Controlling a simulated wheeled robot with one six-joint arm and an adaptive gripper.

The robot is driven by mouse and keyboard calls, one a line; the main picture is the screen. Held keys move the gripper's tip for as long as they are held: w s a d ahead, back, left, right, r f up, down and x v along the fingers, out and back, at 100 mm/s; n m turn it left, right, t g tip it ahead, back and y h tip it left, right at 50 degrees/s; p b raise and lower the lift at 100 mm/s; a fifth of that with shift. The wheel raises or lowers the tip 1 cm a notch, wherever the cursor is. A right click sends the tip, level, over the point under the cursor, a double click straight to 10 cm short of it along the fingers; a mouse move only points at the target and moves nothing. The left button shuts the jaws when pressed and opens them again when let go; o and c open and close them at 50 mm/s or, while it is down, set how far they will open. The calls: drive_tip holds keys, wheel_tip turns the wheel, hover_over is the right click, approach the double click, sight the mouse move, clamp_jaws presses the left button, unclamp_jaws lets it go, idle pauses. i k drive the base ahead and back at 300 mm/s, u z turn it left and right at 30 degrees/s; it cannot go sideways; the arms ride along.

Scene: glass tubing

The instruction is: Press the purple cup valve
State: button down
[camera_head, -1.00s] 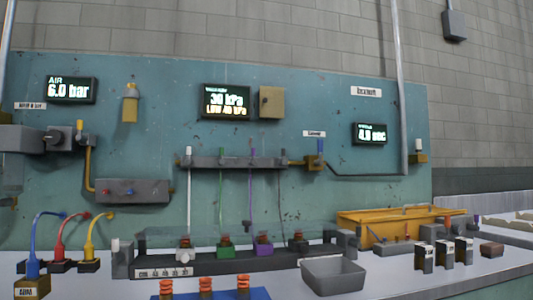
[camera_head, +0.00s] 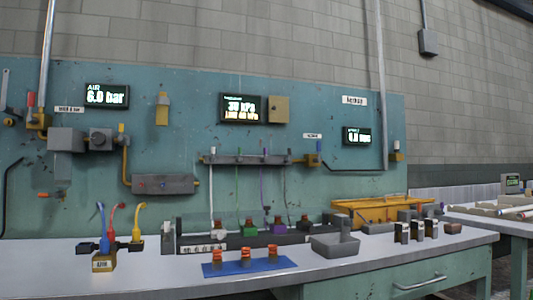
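A small purple block (camera_head: 274,229) with a reddish-brown top sits in the dark rack on the bench, between a green block (camera_head: 248,231) and a dark block. A thin purple tube (camera_head: 262,185) runs from above it up to the grey manifold bar (camera_head: 222,160) on the teal panel. The bar carries several small upright coloured stems, one of them purple. I cannot tell which purple part is the cup valve or whether it is pressed. My gripper is not in view.
A blue mat (camera_head: 268,264) with orange ribbed cups lies in front of the rack. A grey bin (camera_head: 335,246) stands to its right, with small dark-and-white blocks beyond. The front left bench top is clear.

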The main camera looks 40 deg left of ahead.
sight(264, 159)
drive_tip(key=u, duration=0.5)
drive_tip(key=i, duration=0.45)
drive_tip(key=u, duration=0.75)
drive_tip(key=i, duration=0.45)
drive_tip(key=u, duration=0.05)
